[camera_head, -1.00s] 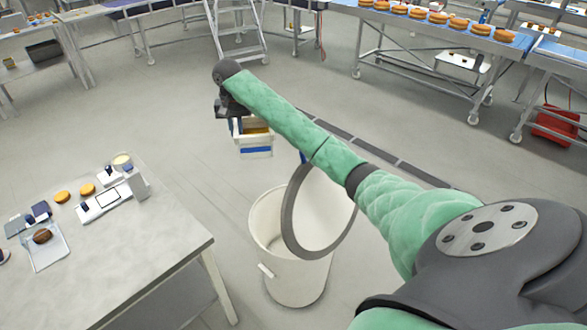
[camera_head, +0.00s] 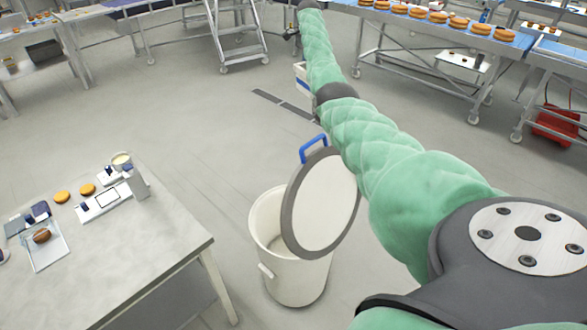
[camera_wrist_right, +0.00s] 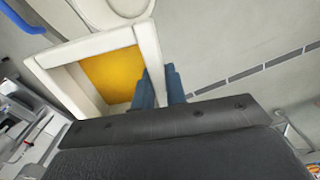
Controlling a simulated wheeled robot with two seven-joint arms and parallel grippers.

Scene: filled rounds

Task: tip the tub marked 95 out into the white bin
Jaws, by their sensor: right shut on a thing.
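The tub (camera_head: 300,74) is white with a blue patch and shows only in part behind my right arm in the head view. No number on it is readable. In the wrist view the tub (camera_wrist_right: 53,55) has a pale square rim and yellow filling (camera_wrist_right: 110,75) inside. My right gripper (camera_wrist_right: 160,88) is shut on the tub's wall. The tub is in the air, beyond the white bin (camera_head: 290,278) and apart from it. The bin stands on the floor, its mouth open, with a grey-rimmed lid (camera_head: 325,205) tilted up at its right side. My left gripper is out of view.
The lid has a blue handle (camera_head: 313,147) on top, close to my right arm. A grey table (camera_head: 130,250) with a scale and buns stands left of the bin. A conveyor (camera_head: 430,32) with buns runs at the back right. The floor left of the tub is clear.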

